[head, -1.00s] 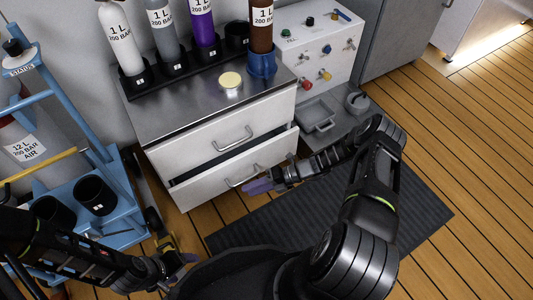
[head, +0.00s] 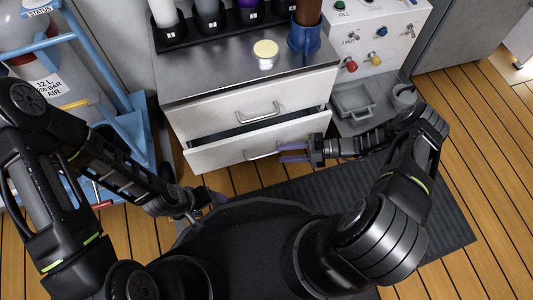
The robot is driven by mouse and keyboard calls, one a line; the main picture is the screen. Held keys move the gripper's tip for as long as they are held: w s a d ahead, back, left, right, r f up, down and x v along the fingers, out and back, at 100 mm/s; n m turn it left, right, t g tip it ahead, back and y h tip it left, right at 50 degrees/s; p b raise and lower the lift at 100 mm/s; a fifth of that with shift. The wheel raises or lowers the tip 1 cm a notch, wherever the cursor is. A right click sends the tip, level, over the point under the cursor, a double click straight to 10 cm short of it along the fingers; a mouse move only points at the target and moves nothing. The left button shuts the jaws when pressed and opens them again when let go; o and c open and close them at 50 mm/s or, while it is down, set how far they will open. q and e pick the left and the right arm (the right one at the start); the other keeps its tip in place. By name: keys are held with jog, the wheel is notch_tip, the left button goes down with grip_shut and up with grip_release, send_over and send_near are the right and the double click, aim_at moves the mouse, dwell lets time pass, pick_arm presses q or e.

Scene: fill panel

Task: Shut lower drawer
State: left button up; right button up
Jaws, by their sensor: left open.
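The lower drawer (head: 222,155) of the white cabinet stands partly open, with a dark gap showing above its front panel. Its metal handle (head: 262,154) is on the front. My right gripper (head: 282,152) comes in from the right, its two purple fingers apart, at the right end of this handle by the drawer front. I cannot tell whether it touches. My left gripper (head: 212,203) is open and low, below and left of the drawer, apart from it; its fingers are partly hard to make out.
The upper drawer (head: 222,117) is shut. A blue cylinder trolley (head: 133,127) is at left. A grey tray (head: 353,101) lies right of the cabinet, and a dark mat (head: 445,225) covers the floor.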

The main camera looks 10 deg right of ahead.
aim_at(266, 155)
jog(key=b+x, duration=0.1)
jog(key=x, duration=0.6)
jog(key=shift+a, duration=0.1)
grip_shut()
dwell(1.3)
